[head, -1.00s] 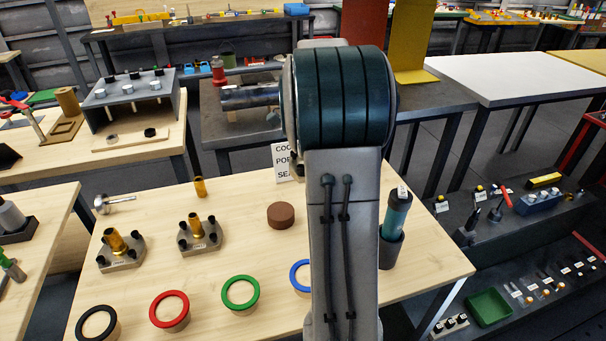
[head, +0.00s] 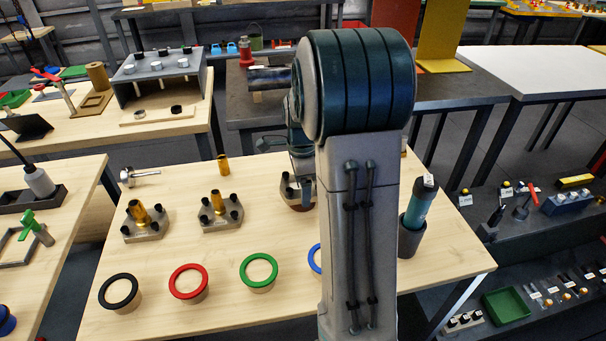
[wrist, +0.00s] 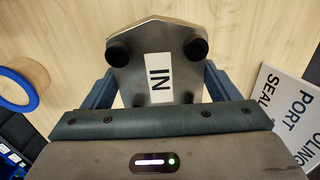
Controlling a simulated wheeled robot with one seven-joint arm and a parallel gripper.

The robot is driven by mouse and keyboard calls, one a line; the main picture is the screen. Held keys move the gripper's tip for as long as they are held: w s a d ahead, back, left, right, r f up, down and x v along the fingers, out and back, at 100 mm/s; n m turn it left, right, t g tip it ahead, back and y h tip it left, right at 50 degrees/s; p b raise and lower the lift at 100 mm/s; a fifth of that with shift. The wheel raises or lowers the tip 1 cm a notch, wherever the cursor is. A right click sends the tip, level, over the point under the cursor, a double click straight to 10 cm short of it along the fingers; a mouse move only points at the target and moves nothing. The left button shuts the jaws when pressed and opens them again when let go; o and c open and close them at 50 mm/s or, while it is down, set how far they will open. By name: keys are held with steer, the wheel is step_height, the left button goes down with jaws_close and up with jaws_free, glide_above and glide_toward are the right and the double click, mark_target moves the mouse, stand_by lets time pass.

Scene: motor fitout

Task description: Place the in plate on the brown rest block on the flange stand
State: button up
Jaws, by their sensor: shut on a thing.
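The in plate (wrist: 158,50) is a grey metal plate with a white IN label and black knobs. My gripper (wrist: 159,72) is shut on it, with a blue finger against each side. In the head view the in plate (head: 288,186) shows just left of my arm. The brown rest block (head: 297,207) shows as a thin reddish-brown edge directly below the plate. My arm hides much of both, and I cannot tell whether they touch. In the wrist view the plate hides the block.
Two similar plates with brass tubes (head: 145,222) (head: 220,209) stand to the left. Black (head: 119,290), red (head: 188,281), green (head: 258,269) and blue (head: 315,259) rings line the front. A dark cup (head: 411,238) holding a teal bottle stands right of my arm. A sign (wrist: 284,108) is close to my gripper.

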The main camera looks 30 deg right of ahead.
steer(key=shift+f, duration=0.3)
steer(key=o, duration=1.2)
steer(key=shift+f, duration=0.1)
step_height(320, 180, up, 11)
steer(key=p, duration=0.1)
steer(key=s+a+n+t, duration=0.1)
steer(key=s+a+n, duration=0.6)
steer(key=s+n, duration=0.2)
steer(key=s+a+f+n+t, duration=0.1)
steer(key=s+a+n, duration=0.6)
steer(key=n, duration=0.5)
steer(key=s, duration=0.2)
steer(key=shift+s+f, duration=0.15)
steer(key=shift+s, duration=0.25)
